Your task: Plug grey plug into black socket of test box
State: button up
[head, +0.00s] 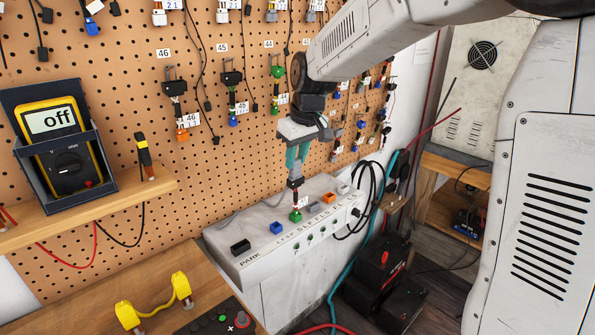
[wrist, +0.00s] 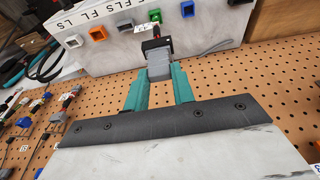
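The test box (head: 290,270) is a white box with coloured sockets on its sloped top. The black socket (head: 240,247) is at its left end by the word PARK; nothing is seen in it. The blue socket (head: 276,228) and green socket (head: 296,216) lie to its right. My gripper (head: 295,178) is above the green socket, right of the black one. In the wrist view its teal fingers (wrist: 160,88) are on both sides of a grey block, seemingly the grey plug (wrist: 158,68). A dark piece with red parts and a white tag (wrist: 145,27) shows beyond it.
An orange socket (head: 328,198) lies farther right on the box. Black cables (head: 372,190) hang at its right end. The pegboard (head: 120,60) with hanging leads stands behind. A yellow multimeter (head: 58,130) and a yellow handle (head: 150,305) are at left.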

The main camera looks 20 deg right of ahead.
aim_at(297, 160)
jog(key=shift+r, duration=0.1)
jog(key=shift+c, duration=0.5)
jog(key=shift+w+a+v, duration=0.1)
jog(key=shift+w+v, duration=0.1)
jog(key=shift+v, duration=0.8)
jog(key=shift+w+a+v, duration=0.1)
jog(key=shift+w+v, duration=0.05)
jog(key=shift+v, duration=0.8)
jog(key=shift+r, duration=0.1)
